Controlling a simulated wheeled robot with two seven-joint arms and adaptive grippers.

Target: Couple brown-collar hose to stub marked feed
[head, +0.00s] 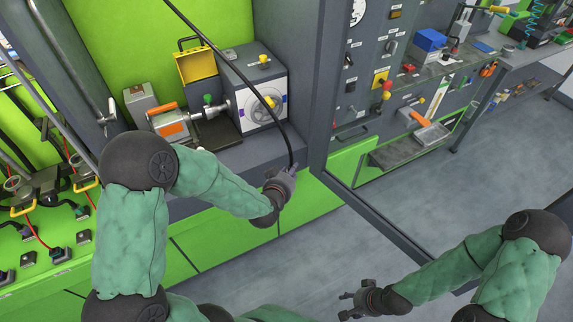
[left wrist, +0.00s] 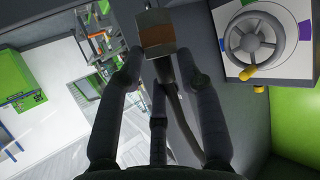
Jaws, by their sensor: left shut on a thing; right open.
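My left gripper (head: 284,182) is shut on the hose in front of the bench's front edge. The black hose (head: 238,75) comes down from the top of the head view to this gripper. In the left wrist view, my left gripper's fingers (left wrist: 162,75) close around the hose end. A brown collar (left wrist: 158,37) with a grey tip shows just beyond the fingers, and the hose (left wrist: 182,115) curves down between them. My right gripper (head: 350,303) is open and empty above the floor at lower right. I cannot make out which stub is marked feed.
A grey box with a handwheel (head: 264,108) stands on the bench behind my left gripper; the handwheel (left wrist: 254,44) also shows in the left wrist view. A yellow case (head: 197,67) stands beside it. A dark upright frame (head: 321,85) and a control panel (head: 378,65) lie to the right.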

